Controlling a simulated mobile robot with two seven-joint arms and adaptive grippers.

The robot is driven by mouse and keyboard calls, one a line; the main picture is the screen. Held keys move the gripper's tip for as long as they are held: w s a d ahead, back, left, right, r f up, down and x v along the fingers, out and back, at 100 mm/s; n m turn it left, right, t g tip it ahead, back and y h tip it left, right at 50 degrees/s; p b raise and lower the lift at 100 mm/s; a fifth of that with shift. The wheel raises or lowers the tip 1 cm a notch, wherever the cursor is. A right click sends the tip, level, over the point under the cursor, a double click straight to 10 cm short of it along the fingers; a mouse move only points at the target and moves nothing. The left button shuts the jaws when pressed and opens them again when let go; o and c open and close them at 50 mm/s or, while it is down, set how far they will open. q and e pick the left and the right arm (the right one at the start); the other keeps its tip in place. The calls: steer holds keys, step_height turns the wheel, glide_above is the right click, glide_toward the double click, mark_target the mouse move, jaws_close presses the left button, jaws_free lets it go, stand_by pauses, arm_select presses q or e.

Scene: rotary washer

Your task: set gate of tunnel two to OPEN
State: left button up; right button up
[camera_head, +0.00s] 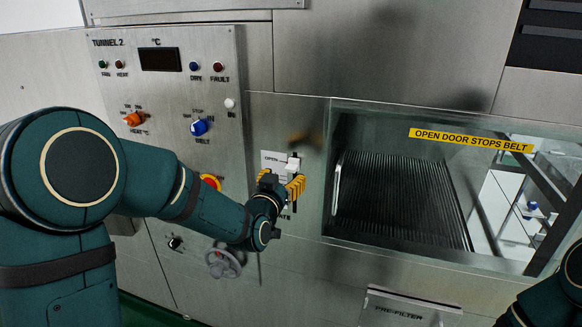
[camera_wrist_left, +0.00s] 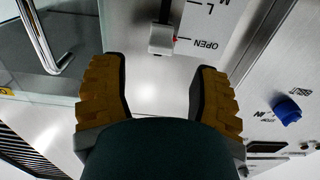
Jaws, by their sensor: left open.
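The gate control is a slider with a white knob (camera_head: 292,164) beside a white scale plate (camera_head: 271,160) marked OPEN at its top. My left gripper (camera_head: 281,185) is open, with yellow finger pads, just below the knob in the head view. In the wrist view the knob is beyond the fingertips, not between the pads. The lower scale is hidden behind the gripper in the head view.
The TUNNEL 2 panel (camera_head: 165,75) has a blue belt knob (camera_head: 200,127), an orange heat knob (camera_head: 133,119) and a red-yellow button (camera_head: 210,181). A handwheel (camera_head: 223,262) is below. A glazed door with a handle (camera_head: 336,188) is right of the slider.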

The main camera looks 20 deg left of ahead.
mark_target(290, 169)
arm_select(q)
steer(key=w, duration=0.6)
steer(key=shift+w+d, duration=0.1)
jaws_close()
